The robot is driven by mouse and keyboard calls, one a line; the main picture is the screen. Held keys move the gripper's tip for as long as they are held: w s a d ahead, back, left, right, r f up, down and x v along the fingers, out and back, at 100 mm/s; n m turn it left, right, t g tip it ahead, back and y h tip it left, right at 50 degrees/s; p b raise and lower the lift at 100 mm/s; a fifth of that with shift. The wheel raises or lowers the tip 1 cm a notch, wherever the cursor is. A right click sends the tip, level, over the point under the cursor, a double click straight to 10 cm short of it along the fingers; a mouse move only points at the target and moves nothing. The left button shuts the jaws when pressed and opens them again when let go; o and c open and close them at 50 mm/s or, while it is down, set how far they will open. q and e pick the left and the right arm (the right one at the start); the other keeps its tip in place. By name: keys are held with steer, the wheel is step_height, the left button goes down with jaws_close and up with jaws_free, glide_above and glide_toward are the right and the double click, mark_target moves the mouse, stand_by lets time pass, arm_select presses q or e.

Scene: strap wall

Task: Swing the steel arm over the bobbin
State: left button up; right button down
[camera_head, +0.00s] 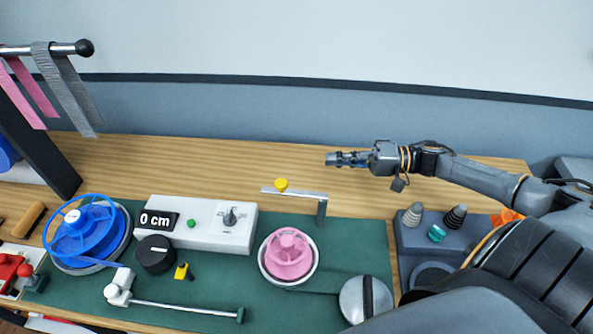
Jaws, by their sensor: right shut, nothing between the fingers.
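The steel arm (305,193) is a flat bar with a yellow knob (281,185) near its left end. It runs left from the top of a short grey post (321,211). In the picture it lies above and behind the pink bobbin (288,252), which sits in a round pale dish; the bar does not cross the bobbin. My right gripper (332,159) is shut and empty, pointing left, beyond the bar and to the right of the yellow knob. It is apart from the bar. My left gripper is out of view.
A blue spool (88,232), a white console reading 0 cm (206,236), a black knob (155,254) and a thin rod (180,308) occupy the green mat. A grey holder with cones (408,235) stands right. Straps hang from a rail (45,49) at upper left. The wood behind the console is clear.

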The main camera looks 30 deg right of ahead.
steer(key=w+a+f+p, duration=0.1)
steer(key=w+a+p, duration=0.1)
steer(key=a, duration=0.8)
steer(key=shift+p, duration=0.9)
steer(key=shift+w, duration=0.1)
steer(key=shift+d, duration=0.1)
